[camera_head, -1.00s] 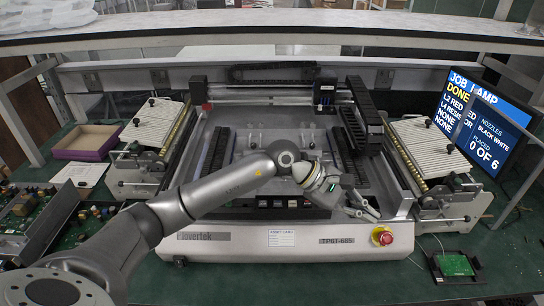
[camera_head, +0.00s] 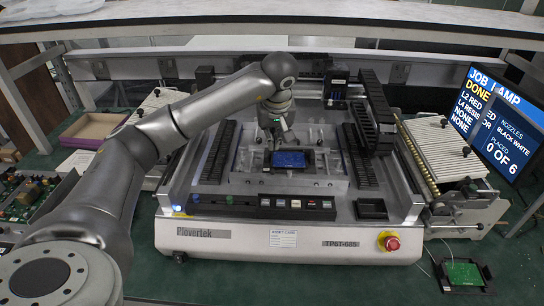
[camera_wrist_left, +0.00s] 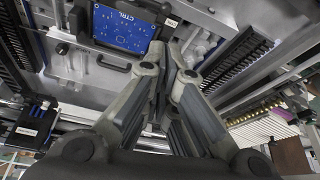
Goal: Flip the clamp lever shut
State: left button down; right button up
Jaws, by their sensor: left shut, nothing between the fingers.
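A blue circuit board (camera_head: 289,159) sits in the work area in the middle of the machine. It also shows, marked CTRL, at the top left of the left wrist view (camera_wrist_left: 122,28). Dark clamp-like pieces (camera_wrist_left: 79,22) stand against the board's edge; I cannot tell for sure which is the clamp lever or how far it is turned. My left gripper (camera_head: 271,139) points down just behind and left of the board. In the left wrist view its fingers (camera_wrist_left: 171,52) are shut and empty, right of the board. My right gripper is not in view.
The white machine (camera_head: 215,243) has a button row and a red stop knob (camera_head: 391,243) in front. A black feeder rail (camera_head: 372,115) stands right of the work area. A small black tray (camera_head: 370,209) lies front right. A monitor (camera_head: 500,125) stands far right.

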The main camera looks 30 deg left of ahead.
aim_at(284, 173)
pick_arm(q)
jog(key=p+x, duration=0.2)
jog(key=x, duration=0.8)
jog(key=shift+d+p, duration=0.1)
jog(key=shift+p, duration=0.25)
jog(key=shift+f, duration=0.1)
